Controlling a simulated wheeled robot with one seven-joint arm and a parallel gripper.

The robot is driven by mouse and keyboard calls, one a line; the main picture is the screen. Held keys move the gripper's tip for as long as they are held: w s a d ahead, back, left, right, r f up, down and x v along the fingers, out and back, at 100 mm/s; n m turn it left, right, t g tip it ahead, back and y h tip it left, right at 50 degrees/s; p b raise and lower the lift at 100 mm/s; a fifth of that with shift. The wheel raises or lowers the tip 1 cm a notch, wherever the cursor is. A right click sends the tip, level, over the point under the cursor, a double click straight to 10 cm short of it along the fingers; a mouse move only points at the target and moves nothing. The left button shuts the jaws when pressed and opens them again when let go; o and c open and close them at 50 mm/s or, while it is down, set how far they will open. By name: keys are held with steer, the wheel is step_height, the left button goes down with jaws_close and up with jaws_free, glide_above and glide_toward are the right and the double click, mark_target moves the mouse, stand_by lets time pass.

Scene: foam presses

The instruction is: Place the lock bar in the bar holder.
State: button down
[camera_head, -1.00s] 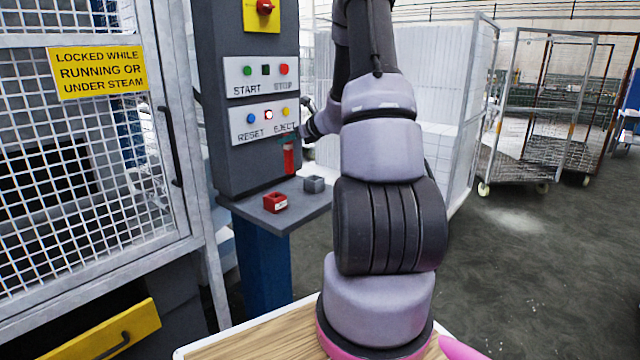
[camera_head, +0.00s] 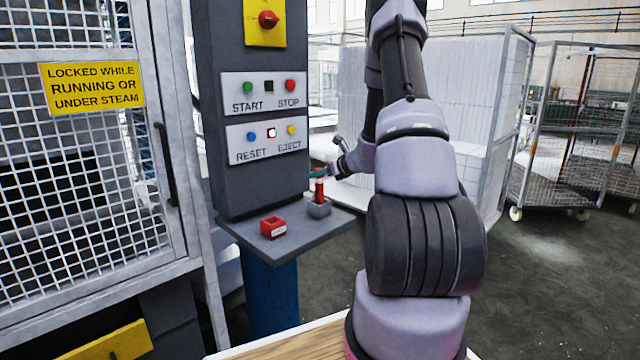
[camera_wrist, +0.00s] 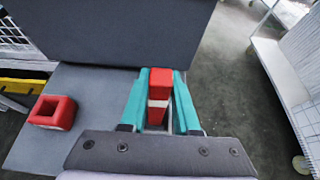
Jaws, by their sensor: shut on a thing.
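The lock bar (camera_head: 319,191) is red with a pale band and stands about upright. My gripper (camera_head: 322,171) is shut on its upper part, with teal fingers on either side of it. In the wrist view the bar (camera_wrist: 159,84) sits between the two fingers (camera_wrist: 160,92). A small grey block (camera_head: 318,209) on the shelf, apparently the bar holder, is directly beneath the bar in the head view. The bar's lower end meets the top of this block in the picture; I cannot tell whether it is inside or just above. The block is hidden in the wrist view.
A red square socket block (camera_head: 273,227) sits on the grey shelf (camera_head: 290,240) left of the bar; it also shows in the wrist view (camera_wrist: 52,112). The control column (camera_head: 250,180) rises close behind. A mesh guard (camera_head: 80,190) stands left, and wheeled cages (camera_head: 580,140) stand right.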

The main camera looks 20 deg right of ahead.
mark_target(322, 181)
steer(key=shift+f, duration=1.3)
steer(key=shift+f, duration=0.2)
steer(key=c, duration=0.6)
jaws_free()
steer(key=shift+c, duration=0.2)
